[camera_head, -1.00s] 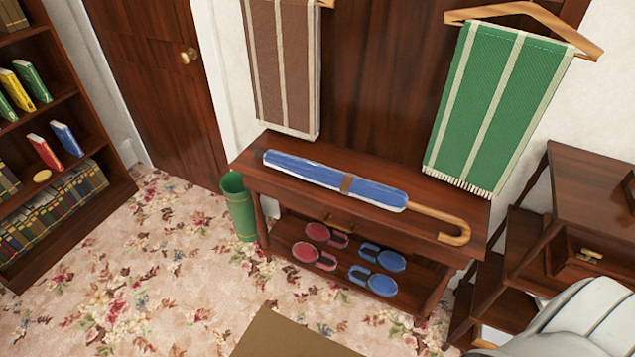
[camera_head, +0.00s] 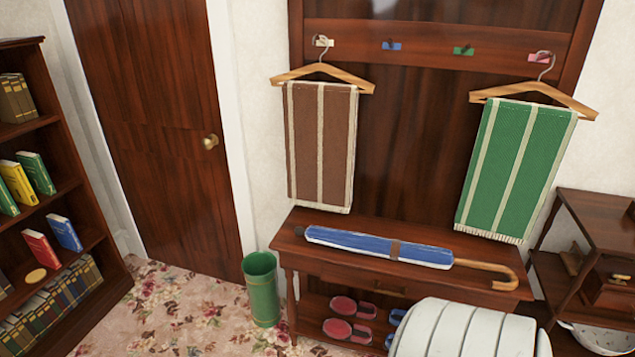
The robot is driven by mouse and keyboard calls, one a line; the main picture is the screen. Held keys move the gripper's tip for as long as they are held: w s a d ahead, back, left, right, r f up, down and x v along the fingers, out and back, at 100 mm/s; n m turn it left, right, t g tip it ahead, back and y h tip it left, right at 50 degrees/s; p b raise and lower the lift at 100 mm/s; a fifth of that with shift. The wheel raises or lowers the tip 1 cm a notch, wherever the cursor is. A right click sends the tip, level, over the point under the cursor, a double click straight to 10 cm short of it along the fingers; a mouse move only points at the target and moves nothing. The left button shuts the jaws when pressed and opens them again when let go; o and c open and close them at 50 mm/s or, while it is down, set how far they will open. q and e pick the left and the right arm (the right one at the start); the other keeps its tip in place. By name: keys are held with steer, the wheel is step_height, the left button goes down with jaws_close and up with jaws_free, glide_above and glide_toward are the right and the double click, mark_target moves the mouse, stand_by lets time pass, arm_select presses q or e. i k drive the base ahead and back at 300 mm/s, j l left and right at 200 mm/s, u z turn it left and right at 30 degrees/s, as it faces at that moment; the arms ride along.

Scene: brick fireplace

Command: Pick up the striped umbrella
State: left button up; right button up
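The umbrella (camera_head: 378,246) lies closed on top of the wooden bench (camera_head: 300,250). It is blue with white streaks and edging and has a brown strap. Its curved wooden handle (camera_head: 492,270) points right, and its dark tip points left. Neither of my grippers shows, and nothing touches the umbrella.
Red and blue slippers (camera_head: 347,332) sit on the bench's lower shelf, partly hidden. A green bin (camera_head: 262,290) stands left of the bench. A brown scarf (camera_head: 320,145) and a green scarf (camera_head: 515,165) hang above. A bookshelf (camera_head: 60,170) stands far left. Flowered carpet lies between.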

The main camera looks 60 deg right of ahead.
mark_target(394, 249)
steer(key=i+j+z, duration=0.15)
steer(key=i, duration=0.25)
steer(key=i+j+z, duration=0.2)
steer(key=i, duration=0.2)
steer(key=i+j+z, duration=0.15)
steer(key=i, duration=0.25)
steer(key=i+l+z, duration=0.1)
steer(key=i+z, duration=0.15)
steer(key=z, duration=0.2)
steer(key=i+z, duration=0.2)
steer(key=z, duration=0.3)
steer(key=i+z, duration=0.25)
steer(key=z, duration=0.2)
steer(key=i+j+z, duration=0.15)
steer(key=z, duration=0.35)
steer(key=i+j, duration=0.05)
steer(key=i, duration=0.05)
